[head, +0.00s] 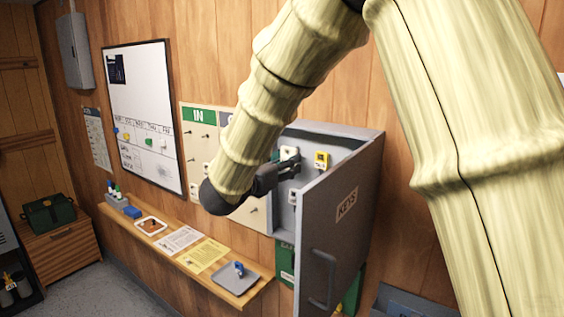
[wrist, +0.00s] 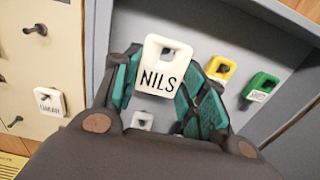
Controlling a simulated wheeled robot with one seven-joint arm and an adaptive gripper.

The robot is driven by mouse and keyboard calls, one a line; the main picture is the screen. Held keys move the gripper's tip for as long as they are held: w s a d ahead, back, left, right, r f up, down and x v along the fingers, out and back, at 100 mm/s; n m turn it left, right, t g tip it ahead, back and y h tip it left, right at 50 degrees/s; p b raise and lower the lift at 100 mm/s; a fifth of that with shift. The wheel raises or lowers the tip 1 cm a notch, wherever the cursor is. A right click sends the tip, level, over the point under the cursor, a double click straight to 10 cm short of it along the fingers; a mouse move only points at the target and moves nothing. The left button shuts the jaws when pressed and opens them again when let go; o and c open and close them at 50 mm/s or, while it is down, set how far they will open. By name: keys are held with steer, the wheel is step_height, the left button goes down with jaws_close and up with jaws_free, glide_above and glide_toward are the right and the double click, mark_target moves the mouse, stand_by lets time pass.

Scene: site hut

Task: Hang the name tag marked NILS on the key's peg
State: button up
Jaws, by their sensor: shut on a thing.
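The white name tag marked NILS (wrist: 160,78) is between the fingers of my gripper (wrist: 168,92), which is shut on it. Its lettering faces the wrist camera and its holed top points up. In the head view my gripper (head: 290,168) is inside the open grey key cabinet (head: 330,133), in front of its back panel. A yellow tag (wrist: 220,69) and a green tag (wrist: 262,86) hang in the cabinet to the right of the NILS tag. A white tag (wrist: 142,121) shows lower, partly hidden by my gripper. I cannot tell which peg is the key's.
The cabinet door (head: 338,225), marked KEYS, stands open close to my arm. Left of the cabinet is the IN board (head: 198,150) with pegs; a white tag (wrist: 49,101) hangs there. Below, a wooden shelf (head: 130,228) bears papers and a grey tray (head: 225,280) with a blue item.

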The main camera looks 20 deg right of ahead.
steer(key=shift+b+x, duration=1.55)
steer(key=shift+b, duration=0.45)
steer(key=shift+s+f+b, duration=0.1)
steer(key=shift+f+b, duration=0.15)
steer(key=shift+b, duration=0.85)
stand_by(0.3)
stand_by(0.4)
steer(key=o, duration=0.9)
steer(key=shift+o, duration=0.2)
steer(key=shift+a, duration=0.1)
steer(key=v, duration=1.2)
